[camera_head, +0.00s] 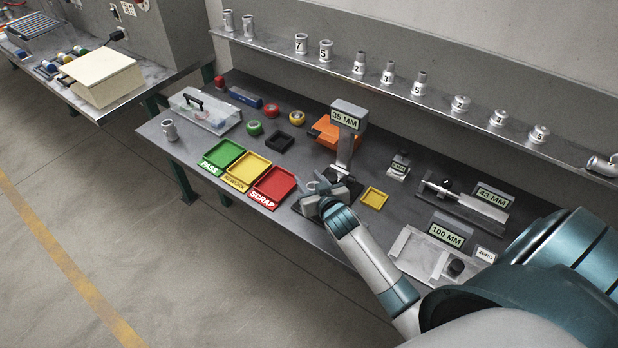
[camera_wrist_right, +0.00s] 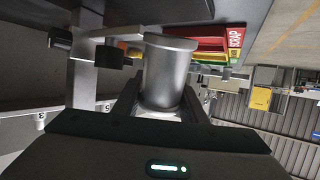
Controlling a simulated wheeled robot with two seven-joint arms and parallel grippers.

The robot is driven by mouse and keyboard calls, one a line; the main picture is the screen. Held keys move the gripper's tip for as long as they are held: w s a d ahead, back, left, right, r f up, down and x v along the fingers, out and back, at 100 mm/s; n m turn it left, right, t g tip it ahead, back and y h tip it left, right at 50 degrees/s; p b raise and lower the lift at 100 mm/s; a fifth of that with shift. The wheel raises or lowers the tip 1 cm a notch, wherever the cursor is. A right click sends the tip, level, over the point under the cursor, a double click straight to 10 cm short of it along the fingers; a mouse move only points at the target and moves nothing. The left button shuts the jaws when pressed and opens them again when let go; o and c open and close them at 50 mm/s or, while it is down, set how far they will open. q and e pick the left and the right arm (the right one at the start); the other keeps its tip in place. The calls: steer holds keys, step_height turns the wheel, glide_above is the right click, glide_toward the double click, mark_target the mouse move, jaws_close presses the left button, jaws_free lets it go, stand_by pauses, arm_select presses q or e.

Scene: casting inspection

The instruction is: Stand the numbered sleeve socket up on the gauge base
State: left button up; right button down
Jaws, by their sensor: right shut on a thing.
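A plain grey metal sleeve socket (camera_wrist_right: 168,75) fills the middle of the right wrist view, with a flared rim at its upper end. My right gripper (camera_head: 327,192) is shut on it, with the dark fingers on either side of the sleeve in the wrist view. No number shows on the visible side. In the head view the gripper hides most of the sleeve. The gripper is over the dark gauge base (camera_head: 318,232), in front of the column with the 35 MM display (camera_head: 347,116). Contact between sleeve and base cannot be told. My left gripper is not in view.
Green, yellow and red trays (camera_head: 272,188) sit just left of the base. The 100 MM gauge (camera_head: 447,234) stands further right. Numbered fittings line the shelf (camera_head: 455,108). Another sleeve (camera_head: 169,130) stands at the bench's left end.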

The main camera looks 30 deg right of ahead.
steer(key=shift+f+b, duration=0.7)
steer(key=shift+f, duration=0.7)
steer(key=shift+f+b, duration=0.45)
steer(key=shift+f, duration=0.15)
steer(key=c, duration=1)
jaws_free()
steer(key=shift+f, duration=0.15)
steer(key=shift+s, duration=0.15)
steer(key=shift+b+v, duration=1.95)
steer(key=shift+v, duration=6.7)
steer(key=shift+a, duration=0.15)
